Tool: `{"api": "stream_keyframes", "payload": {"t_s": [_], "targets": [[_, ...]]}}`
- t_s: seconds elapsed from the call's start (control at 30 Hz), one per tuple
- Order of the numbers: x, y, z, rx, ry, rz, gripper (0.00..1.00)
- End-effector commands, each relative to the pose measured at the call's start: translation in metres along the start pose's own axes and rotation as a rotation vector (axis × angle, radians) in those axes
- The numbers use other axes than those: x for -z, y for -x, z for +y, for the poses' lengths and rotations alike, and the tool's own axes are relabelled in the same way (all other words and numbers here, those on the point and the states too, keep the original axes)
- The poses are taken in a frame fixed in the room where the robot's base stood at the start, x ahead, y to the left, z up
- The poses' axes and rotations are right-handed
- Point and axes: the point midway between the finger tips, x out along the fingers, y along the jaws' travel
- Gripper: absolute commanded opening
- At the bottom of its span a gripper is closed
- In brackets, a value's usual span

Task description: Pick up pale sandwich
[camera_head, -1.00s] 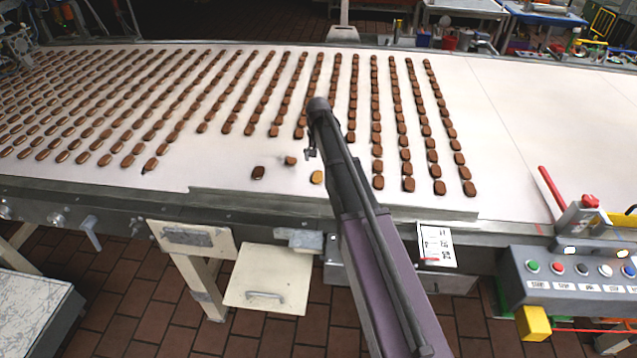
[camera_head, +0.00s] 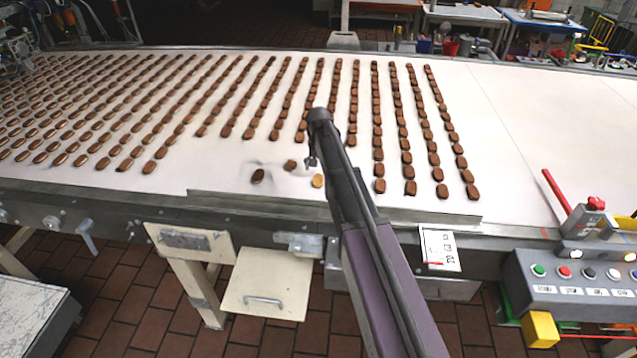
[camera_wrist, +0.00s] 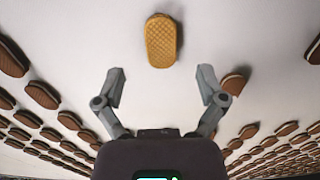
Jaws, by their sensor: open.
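The pale sandwich (camera_head: 318,181) is a golden, rounded oblong lying flat on the white belt (camera_head: 520,150) near its front edge. In the wrist view the pale sandwich (camera_wrist: 161,40) sits at the top middle, with a grid pattern on its face. My gripper (camera_wrist: 160,80) is open and empty, its two grey fingers spread wide. The sandwich lies just beyond the fingertips, between their lines and apart from both. In the head view my gripper (camera_head: 312,162) is small and partly hidden by my arm, just above the sandwich in the picture.
Two loose brown sandwiches lie left of the pale one, one nearer (camera_head: 257,176) and one farther (camera_head: 290,165). Many brown sandwiches stand in rows behind and to both sides. A raised metal edge (camera_head: 330,207) borders the belt's front. A control panel (camera_head: 575,275) stands at right.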

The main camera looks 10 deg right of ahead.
Motion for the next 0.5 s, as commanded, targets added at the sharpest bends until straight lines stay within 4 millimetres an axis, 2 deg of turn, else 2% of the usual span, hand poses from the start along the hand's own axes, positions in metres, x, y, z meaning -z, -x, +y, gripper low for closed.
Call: {"api": "stream_keyframes", "payload": {"t_s": [0.5], "targets": [[-0.003,-0.041,0.0,0.0,-0.002,0.0,0.9]]}}
